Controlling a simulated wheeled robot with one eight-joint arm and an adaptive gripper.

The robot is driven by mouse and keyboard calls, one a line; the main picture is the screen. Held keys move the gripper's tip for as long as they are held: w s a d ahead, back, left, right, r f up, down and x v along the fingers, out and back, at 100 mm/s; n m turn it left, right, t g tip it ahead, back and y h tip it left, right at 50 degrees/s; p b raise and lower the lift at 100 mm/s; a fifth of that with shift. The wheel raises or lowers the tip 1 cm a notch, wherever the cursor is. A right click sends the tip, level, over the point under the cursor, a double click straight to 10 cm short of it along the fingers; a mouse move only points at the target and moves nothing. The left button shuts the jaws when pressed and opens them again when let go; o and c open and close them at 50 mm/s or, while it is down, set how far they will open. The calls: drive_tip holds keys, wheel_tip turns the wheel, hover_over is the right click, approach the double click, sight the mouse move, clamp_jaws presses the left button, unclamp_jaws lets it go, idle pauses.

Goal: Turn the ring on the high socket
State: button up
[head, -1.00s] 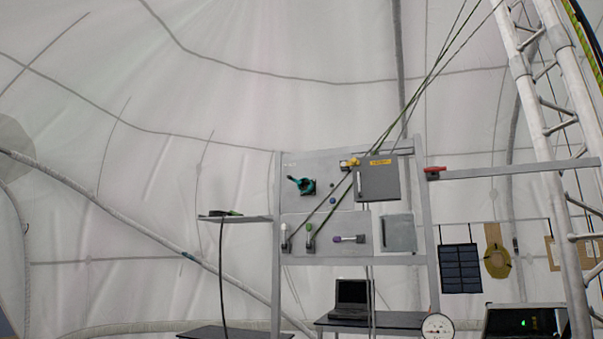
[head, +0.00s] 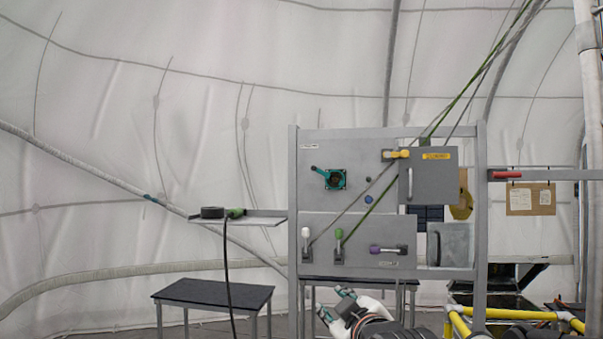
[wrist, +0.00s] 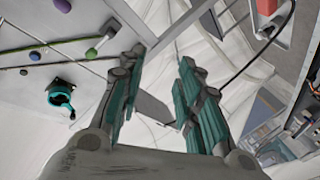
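The high socket (head: 334,180) is on the upper left of the grey panel. It has a teal ring with a dark centre, and a short lever on the ring points left and slightly up. The socket also shows in the wrist view (wrist: 61,96), at the left, with its lever pointing toward the lower right. My gripper (head: 335,304) is in front of the panel's foot, well below the socket and apart from it. In the wrist view my gripper (wrist: 158,72) has its two teal fingers apart with nothing between them.
A grey box (head: 430,182) with a yellow label is right of the socket. Levers with white (head: 306,233), green (head: 339,234) and purple (head: 375,250) knobs sit lower. Ropes cross the panel. A shelf (head: 258,218) holds a cable plug at left. Yellow rails (head: 520,314) stand lower right.

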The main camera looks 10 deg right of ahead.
sight(315, 169)
drive_tip(key=w+r+n+t+p, duration=0.2)
drive_tip(key=w+r+p, duration=0.3)
drive_tip(key=r, duration=0.8)
drive_tip(key=w+r+n+t+p, duration=0.25)
drive_tip(key=r+p, duration=0.55)
drive_tip(key=r, duration=0.4)
drive_tip(key=shift+m, duration=0.45)
drive_tip(key=p+x, duration=0.2)
drive_tip(key=x, duration=1.1)
drive_tip(key=shift+w+d+p, duration=0.2)
drive_tip(key=shift+p, duration=0.15)
clamp_jaws()
